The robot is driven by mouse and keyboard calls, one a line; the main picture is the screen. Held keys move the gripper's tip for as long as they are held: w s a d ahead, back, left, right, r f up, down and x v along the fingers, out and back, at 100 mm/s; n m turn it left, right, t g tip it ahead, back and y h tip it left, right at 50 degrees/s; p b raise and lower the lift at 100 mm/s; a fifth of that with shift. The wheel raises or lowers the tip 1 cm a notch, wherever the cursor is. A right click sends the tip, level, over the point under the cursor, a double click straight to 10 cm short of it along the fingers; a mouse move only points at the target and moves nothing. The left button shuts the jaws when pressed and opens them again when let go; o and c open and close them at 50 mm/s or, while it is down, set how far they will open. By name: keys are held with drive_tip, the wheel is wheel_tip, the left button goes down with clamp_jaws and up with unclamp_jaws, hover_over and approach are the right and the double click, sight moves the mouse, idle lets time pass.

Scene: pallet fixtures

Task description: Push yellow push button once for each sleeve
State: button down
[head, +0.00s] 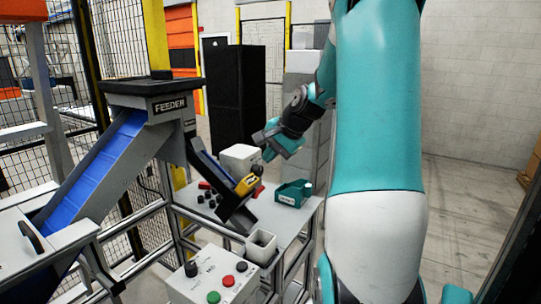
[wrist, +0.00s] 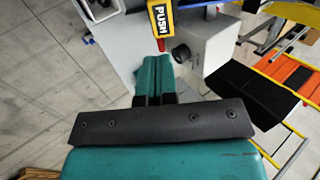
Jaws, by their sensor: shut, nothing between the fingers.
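The yellow push button unit (head: 247,185) sits at the lower end of the dark chute, over the table. In the wrist view its yellow face, marked PUSH (wrist: 161,18), shows at the top edge, partly cut off. My gripper (head: 268,154) is shut and empty, just above and right of the yellow unit in the head view. In the wrist view its teal fingers (wrist: 153,62) are together, below the PUSH face; I cannot tell whether they touch it. Several small black cylinders (head: 211,196), possibly the sleeves, stand on the table left of the chute.
The feeder (head: 171,105) with its blue slide stands at left. A white box (head: 238,157) is behind the yellow unit. A teal bin (head: 291,194) sits on the table's right. A square grey container (head: 261,246) and a control box (head: 214,283) with coloured buttons are in front.

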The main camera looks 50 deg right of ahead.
sight(252, 181)
drive_tip(key=b+v, duration=0.2)
drive_tip(key=v, duration=0.3)
drive_tip(key=shift+b, duration=0.4)
drive_tip(key=shift+f, duration=0.1)
drive_tip(key=p+x, duration=0.3)
drive_tip(key=x, duration=1)
drive_tip(key=shift+w+f+p, duration=0.2)
drive_tip(key=shift+f+p, duration=0.1)
drive_tip(key=shift+f, duration=0.15)
drive_tip(key=shift+w+f, duration=0.1)
